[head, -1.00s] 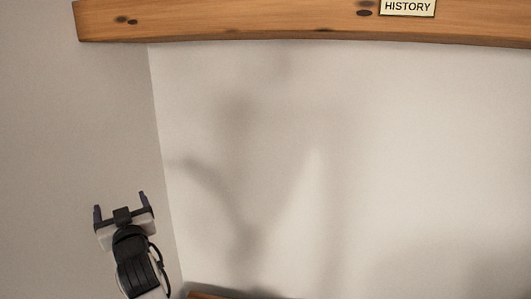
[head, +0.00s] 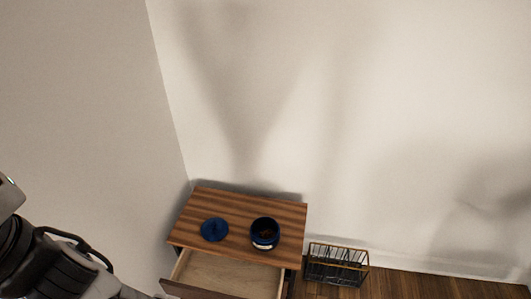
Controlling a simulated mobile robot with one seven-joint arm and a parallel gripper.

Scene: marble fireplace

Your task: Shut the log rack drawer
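A low wooden cabinet (head: 255,209) with a striped top stands in the corner against the wall. Its drawer (head: 228,272) is pulled out towards me, and its pale inside looks empty where it shows. The drawer's dark front (head: 185,290) is partly cut off by the bottom edge of the picture. Part of my arm fills the lower left, left of the drawer. My gripper is outside the picture.
On the cabinet top lie a round blue lid (head: 214,229) and an open blue jar (head: 264,233) with dark contents. A wire basket (head: 337,262) stands on the wooden floor (head: 430,286) right of the cabinet. Walls close off the left and back.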

